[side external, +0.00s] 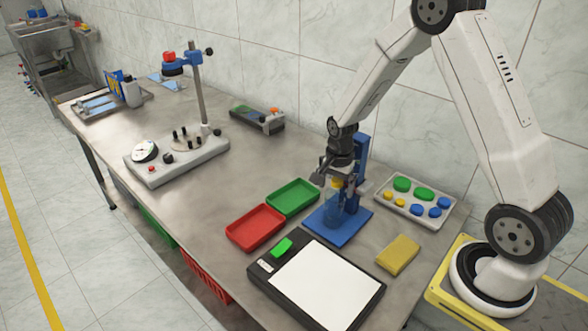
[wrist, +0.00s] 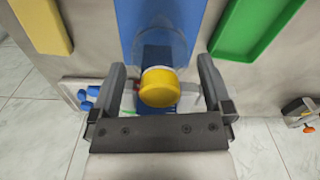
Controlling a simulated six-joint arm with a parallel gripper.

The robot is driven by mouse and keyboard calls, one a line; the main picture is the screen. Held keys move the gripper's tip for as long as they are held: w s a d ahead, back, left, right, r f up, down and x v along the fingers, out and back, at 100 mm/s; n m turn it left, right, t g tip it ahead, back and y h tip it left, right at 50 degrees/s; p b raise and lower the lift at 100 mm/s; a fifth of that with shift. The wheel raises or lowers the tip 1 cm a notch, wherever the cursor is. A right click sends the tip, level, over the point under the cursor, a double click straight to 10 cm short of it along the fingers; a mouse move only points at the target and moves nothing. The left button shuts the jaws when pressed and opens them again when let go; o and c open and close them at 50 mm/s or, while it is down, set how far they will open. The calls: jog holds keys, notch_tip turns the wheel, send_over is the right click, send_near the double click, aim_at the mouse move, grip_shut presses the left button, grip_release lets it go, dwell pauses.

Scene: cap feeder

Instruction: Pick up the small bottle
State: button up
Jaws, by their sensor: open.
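My gripper (side external: 337,184) is open, pointing down over a blue stand (side external: 350,232) with an upright column behind it. A round yellow top (wrist: 159,88) lies between the spread fingers in the wrist view, with a gap on each side. Just beyond it is a clear round-edged piece (wrist: 176,42). In the side view, a bluish see-through body (side external: 335,212) stands on the base below the fingers; I cannot tell whether it is a bottle or part of the stand.
Red (side external: 256,228) and green (side external: 293,198) trays lie left of the stand. A white-topped black pad (side external: 325,282) and yellow block (side external: 398,254) are in front. A tray of colored caps (side external: 437,212) is at right. A dial device with a post (side external: 178,157) stands further left.

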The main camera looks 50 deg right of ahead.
jog(key=shift+f, duration=1)
grip_shut()
